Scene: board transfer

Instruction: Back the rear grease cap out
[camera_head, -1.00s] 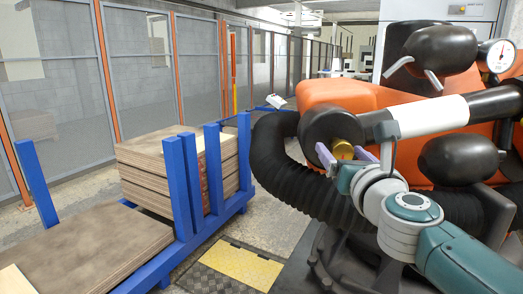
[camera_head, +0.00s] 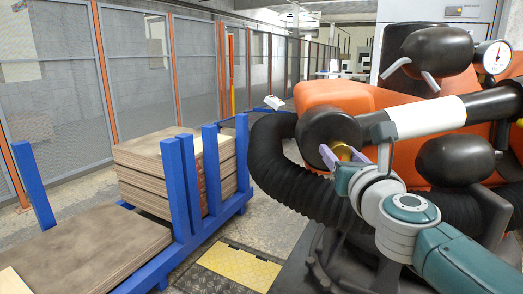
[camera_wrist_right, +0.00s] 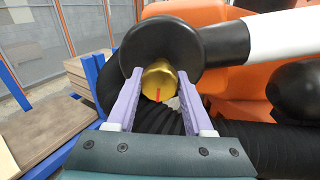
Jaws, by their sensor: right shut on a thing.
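The rear grease cap (camera_head: 343,151) is a small brass-gold knob on the face of a round black housing (camera_head: 329,124) of the orange machine. It also shows in the right wrist view (camera_wrist_right: 160,76), with a red mark on its lower side. My right gripper (camera_head: 342,156) has its lavender fingers around the cap, one on each side, and is shut on it. In the right wrist view my right gripper (camera_wrist_right: 160,82) has its fingertips close to the black housing. The cap's far side, against the housing, is hidden. My left gripper is not in view.
A thick black corrugated hose (camera_head: 275,165) curves just left of and below my right gripper. A white and black tube (camera_head: 427,117) runs above it. A blue rack (camera_head: 180,185) with stacked boards (camera_head: 140,165) stands at left. A yellow floor plate (camera_head: 240,267) lies between.

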